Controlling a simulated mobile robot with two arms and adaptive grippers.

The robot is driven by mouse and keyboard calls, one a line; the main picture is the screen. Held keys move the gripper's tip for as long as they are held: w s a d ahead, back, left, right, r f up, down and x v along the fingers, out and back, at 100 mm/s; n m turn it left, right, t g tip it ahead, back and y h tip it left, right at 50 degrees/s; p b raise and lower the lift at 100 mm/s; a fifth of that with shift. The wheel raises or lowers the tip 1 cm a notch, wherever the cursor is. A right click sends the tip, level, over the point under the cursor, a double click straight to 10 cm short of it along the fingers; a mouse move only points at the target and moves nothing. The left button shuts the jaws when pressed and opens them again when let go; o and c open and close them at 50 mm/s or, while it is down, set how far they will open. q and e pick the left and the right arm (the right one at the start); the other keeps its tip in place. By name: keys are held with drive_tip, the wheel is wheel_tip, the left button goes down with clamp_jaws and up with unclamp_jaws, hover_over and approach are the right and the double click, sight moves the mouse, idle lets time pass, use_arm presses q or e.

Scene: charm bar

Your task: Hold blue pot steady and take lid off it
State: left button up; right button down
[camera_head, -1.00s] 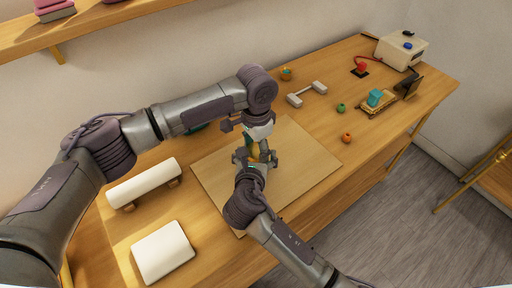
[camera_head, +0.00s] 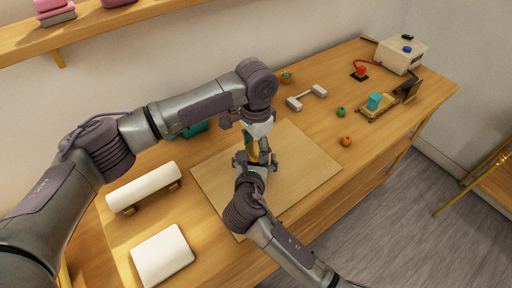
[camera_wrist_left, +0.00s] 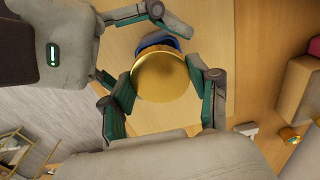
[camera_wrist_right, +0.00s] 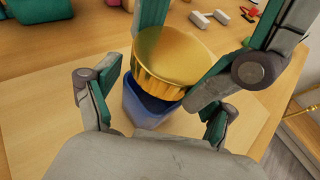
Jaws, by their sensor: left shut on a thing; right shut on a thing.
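The gold lid (camera_wrist_right: 172,62), with a ribbed rim, is between the fingers of my left gripper (camera_head: 257,138), which comes down from above and is shut on it. It fills the middle of the left wrist view (camera_wrist_left: 166,88). The blue pot (camera_wrist_right: 148,112) stands below, with my right gripper (camera_head: 254,163) shut on it from the near side. In the right wrist view the lid sits raised above the pot, and part of the pot's dark inside shows under it. In the head view the grippers mostly hide the pot.
The pot is over a light wooden board (camera_head: 310,175) on the table. A white roll (camera_head: 145,187) and a white pad (camera_head: 162,256) lie left. A teal object (camera_head: 190,131) is partly behind my left arm. A dumbbell-shaped piece (camera_head: 306,97) and green (camera_head: 341,112) and orange (camera_head: 347,141) beads lie right.

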sight(256, 149)
use_arm(q)
drive_tip(key=shift+r, duration=2)
use_arm(e)
unclamp_jaws()
